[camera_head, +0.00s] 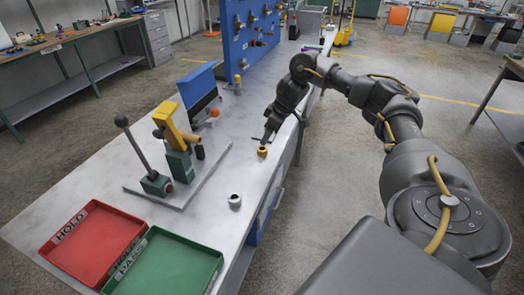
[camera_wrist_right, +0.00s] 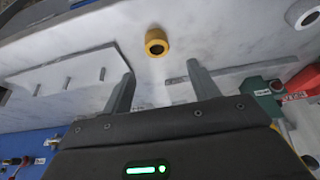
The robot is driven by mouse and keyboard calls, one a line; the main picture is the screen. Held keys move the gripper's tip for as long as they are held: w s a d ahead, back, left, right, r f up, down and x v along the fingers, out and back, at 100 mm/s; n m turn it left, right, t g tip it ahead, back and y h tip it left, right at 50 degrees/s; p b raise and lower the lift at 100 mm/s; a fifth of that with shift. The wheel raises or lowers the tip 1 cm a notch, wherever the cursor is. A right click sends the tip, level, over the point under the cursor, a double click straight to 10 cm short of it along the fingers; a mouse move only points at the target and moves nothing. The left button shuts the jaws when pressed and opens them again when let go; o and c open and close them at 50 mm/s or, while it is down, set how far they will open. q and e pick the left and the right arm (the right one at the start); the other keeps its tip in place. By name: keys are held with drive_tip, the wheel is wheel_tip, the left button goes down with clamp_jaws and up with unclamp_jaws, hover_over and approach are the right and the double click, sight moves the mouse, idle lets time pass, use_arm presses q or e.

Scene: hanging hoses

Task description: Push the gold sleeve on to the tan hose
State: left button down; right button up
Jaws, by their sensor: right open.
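The gold sleeve (camera_head: 262,151) stands on the pale bench near its right edge. My right gripper (camera_head: 267,138) is just behind and above it in the head view. In the right wrist view the sleeve (camera_wrist_right: 156,42) lies beyond the two spread fingertips of my right gripper (camera_wrist_right: 161,80), roughly midway between them and apart from both. The gripper is open and empty. A short tan piece, which looks like the tan hose (camera_head: 191,136), sticks out beside the yellow clamp (camera_head: 172,122) on the fixture plate. My left gripper is out of view.
A white-grey ring (camera_head: 234,200) stands on the bench nearer the camera. A red tray (camera_head: 122,221) and a green tray (camera_head: 206,257) lie at the front left. A lever (camera_head: 137,150) rises from the fixture. A blue panel (camera_head: 236,50) with fittings stands behind.

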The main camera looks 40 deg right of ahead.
drive_tip(key=shift+x, duration=1.1)
drive_tip(key=shift+f, duration=0.25)
drive_tip(key=x, duration=0.2)
drive_tip(key=p+x, duration=0.1)
drive_tip(key=x, duration=0.1)
drive_tip(key=shift+d+f, duration=0.2)
drive_tip(key=shift+f, duration=0.25)
drive_tip(key=c, duration=1)
drive_tip(key=shift+c, duration=0.3)
drive_tip(key=shift+r, duration=0.1)
